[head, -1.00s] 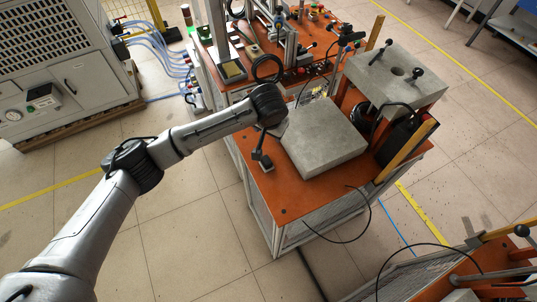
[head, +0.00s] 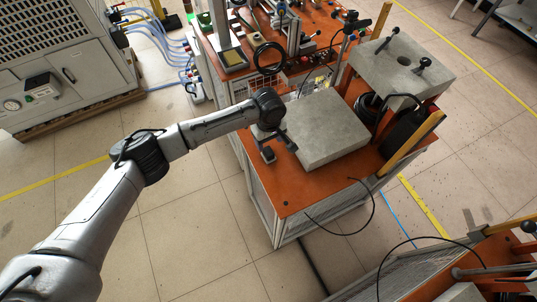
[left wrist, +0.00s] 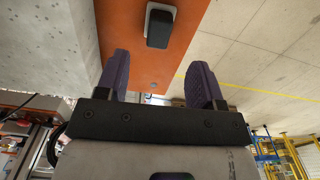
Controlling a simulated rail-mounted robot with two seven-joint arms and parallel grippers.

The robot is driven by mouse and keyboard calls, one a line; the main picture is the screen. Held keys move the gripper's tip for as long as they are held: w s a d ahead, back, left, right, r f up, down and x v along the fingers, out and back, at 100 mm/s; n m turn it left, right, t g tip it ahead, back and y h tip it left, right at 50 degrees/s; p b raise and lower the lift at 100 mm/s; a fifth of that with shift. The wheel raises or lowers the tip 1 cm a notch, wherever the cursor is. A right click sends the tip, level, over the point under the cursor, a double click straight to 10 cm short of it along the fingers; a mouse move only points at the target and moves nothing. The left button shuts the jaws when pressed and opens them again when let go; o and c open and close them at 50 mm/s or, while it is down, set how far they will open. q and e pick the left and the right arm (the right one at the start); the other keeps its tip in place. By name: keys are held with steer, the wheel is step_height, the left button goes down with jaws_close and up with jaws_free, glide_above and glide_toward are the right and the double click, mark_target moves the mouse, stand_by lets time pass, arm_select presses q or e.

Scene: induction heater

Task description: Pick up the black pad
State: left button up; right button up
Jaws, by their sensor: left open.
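The black pad (head: 268,154) is a small dark block on the orange tabletop, left of a large grey slab. In the left wrist view the pad (left wrist: 160,25) shows as a black block with a pale edge at its top end. My left gripper (head: 279,141) is over the table beside the slab, close to the pad. In the left wrist view its two dark purple fingers (left wrist: 160,66) are spread with nothing between them. The pad lies beyond the fingertips, roughly centred between them. I cannot tell the exact gap. My right gripper is not in view.
The grey slab (head: 327,128) lies close to the right of the gripper. A second grey block (head: 401,67) stands raised behind it, near black cables. A black cable loops over the table's front edge. The front left tabletop is clear.

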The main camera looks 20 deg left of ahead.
mark_target(268, 151)
arm_select(q)
steer(key=shift+w+a+f+b, duration=0.1)
steer(key=shift+f+b, duration=0.25)
steer(key=shift+f, duration=1.65)
steer(key=shift+w+f+b, duration=0.1)
steer(key=shift+f+b, duration=0.2)
steer(key=shift+f, duration=1.7)
steer(key=shift+c, duration=0.3)
steer(key=c, duration=0.9)
